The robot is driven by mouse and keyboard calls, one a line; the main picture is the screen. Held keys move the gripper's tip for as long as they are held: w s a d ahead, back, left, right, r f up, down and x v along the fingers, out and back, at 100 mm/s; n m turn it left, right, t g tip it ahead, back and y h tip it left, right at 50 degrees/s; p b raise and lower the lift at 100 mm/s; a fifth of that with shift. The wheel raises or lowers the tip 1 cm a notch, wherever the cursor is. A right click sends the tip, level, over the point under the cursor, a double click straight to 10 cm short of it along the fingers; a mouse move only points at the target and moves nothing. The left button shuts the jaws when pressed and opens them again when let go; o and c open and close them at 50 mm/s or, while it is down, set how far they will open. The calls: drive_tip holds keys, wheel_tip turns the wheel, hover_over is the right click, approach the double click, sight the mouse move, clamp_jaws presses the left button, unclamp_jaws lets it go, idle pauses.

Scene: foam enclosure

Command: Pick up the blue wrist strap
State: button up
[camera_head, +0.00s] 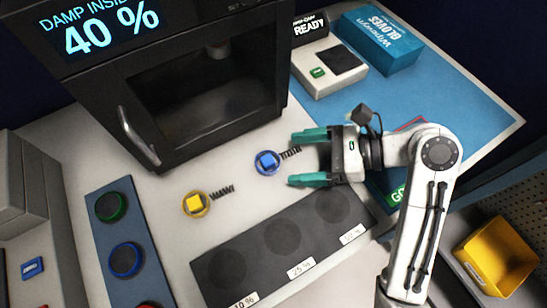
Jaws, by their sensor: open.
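The blue wrist strap (267,162) lies on the pale worktop in the middle of the view, a small blue block in a ring with a dark coiled cord running to its upper right. A similar yellow wrist strap (196,204) lies to its lower left with its own coiled cord. My gripper (308,158) comes in from the right with its two green fingers apart. The fingertips are just right of the blue strap, and the end of its coil reaches into the space between them. Nothing is held between the fingers.
A black cabinet (195,100) reading "40 %" stands behind. A dark mat (255,225) with round spots and percent labels lies in front. A blue strip (128,230) with round pads is at left. A glove box (378,38) and tester (329,68) stand back right; a yellow bin (497,257) is lower right.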

sight(270, 161)
drive_tip(key=shift+x, duration=3)
drive_tip(key=shift+c, duration=0.3)
drive_tip(key=c, duration=1.1)
